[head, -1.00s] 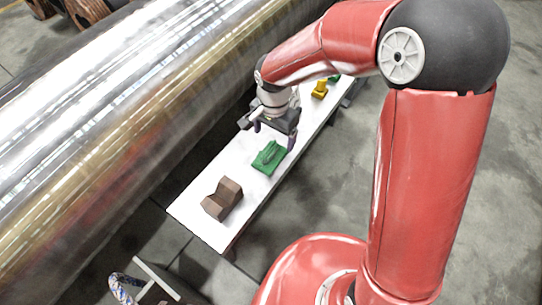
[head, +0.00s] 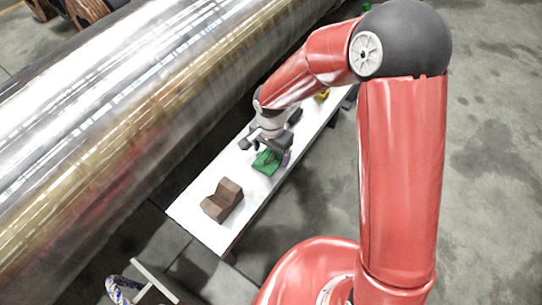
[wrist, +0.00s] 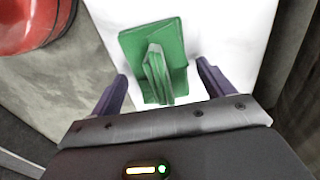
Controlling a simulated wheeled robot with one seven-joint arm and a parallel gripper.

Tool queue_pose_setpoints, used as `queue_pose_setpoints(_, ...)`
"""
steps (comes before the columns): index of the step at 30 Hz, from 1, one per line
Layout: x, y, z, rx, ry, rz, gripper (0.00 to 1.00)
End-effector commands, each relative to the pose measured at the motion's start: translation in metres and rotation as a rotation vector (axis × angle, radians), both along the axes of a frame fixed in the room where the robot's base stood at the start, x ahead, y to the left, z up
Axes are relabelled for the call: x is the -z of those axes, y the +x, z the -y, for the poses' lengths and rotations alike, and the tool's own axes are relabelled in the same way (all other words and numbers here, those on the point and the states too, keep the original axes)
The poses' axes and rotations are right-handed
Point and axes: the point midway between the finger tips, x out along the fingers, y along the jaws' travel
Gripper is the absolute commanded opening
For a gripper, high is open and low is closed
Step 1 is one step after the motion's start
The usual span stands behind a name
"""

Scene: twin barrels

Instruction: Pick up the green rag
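The green rag (head: 265,163) lies on the white bench (head: 185,208), with a raised fold in its middle. In the wrist view the rag (wrist: 153,60) shows as a flat green piece with a folded ridge standing up from it. My gripper (head: 272,155) is low over the rag in the head view. In the wrist view the two fingers of my gripper (wrist: 160,85) are wide apart, one on each side of the rag's ridge, with nothing between them held. The far side of the rag is partly hidden by my gripper in the head view.
A brown block (head: 222,200) stands at the near end of the bench. A large shiny metal barrel (head: 110,110) runs close along the bench's left side. Open concrete floor lies to the right.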

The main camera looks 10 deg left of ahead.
Motion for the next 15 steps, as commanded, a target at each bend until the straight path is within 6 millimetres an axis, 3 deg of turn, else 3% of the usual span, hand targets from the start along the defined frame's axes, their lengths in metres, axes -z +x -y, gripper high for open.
queue_pose_setpoints(2, -0.0001, 0.0, 0.0001, 0.0, 0.0, 0.0, 0.7)
queue_pose_setpoints(9, -0.0002, 0.0, 0.0001, 0.0, 0.0, 0.0, 0.38)
queue_pose_setpoints(15, -0.0004, 0.0001, 0.0, 0.0, 0.0, 0.0, 0.36)
